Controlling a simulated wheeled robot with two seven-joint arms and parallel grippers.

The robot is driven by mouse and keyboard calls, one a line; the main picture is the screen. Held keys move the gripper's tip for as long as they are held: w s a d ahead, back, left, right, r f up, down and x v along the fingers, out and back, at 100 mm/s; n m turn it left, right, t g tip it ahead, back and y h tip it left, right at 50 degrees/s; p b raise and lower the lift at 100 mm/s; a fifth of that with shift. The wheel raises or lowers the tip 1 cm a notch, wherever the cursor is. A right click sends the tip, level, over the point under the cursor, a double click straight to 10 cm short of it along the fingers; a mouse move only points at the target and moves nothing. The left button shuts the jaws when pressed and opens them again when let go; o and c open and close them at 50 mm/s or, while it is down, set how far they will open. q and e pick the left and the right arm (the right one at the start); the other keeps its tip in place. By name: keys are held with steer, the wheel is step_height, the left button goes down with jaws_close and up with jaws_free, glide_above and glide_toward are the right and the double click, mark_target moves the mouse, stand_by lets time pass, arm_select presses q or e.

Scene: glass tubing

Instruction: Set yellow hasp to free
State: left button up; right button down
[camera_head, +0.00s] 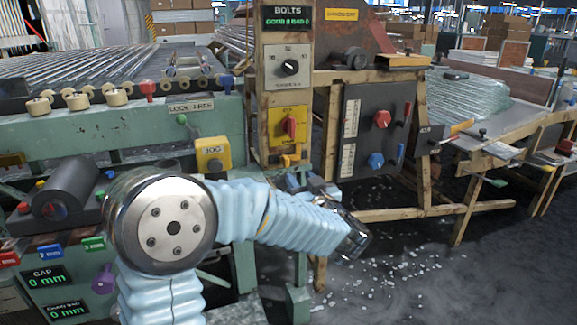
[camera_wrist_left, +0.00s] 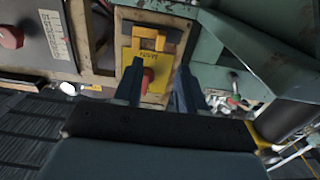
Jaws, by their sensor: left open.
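The yellow hasp (camera_head: 290,160) is a small orange-yellow piece low on the wooden-framed post, below the yellow panel (camera_head: 274,127) with its red knob (camera_head: 289,126). In the left wrist view the hasp (camera_wrist_left: 150,38) appears beyond my fingertips, and the red knob (camera_wrist_left: 148,76) shows between the fingers. My left gripper (camera_head: 303,183) is just below the hasp in the head view, partly behind my own forearm. In the left wrist view my left gripper (camera_wrist_left: 158,84) is open, with nothing held. Whether the fingers touch anything cannot be told. My right gripper is not seen.
A grey dial panel (camera_head: 289,67) sits higher on the post. A dark panel (camera_head: 375,130) with red and blue knobs stands to the right. A yellow JOG box (camera_head: 213,154) and a green-tipped lever (camera_head: 186,124) are on the left. White bits litter the floor.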

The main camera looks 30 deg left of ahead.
mark_target(287, 162)
arm_select(q)
steer(key=x, duration=0.9)
steer(key=shift+w+a, duration=0.2)
steer(key=shift+a, duration=0.1)
jaws_close()
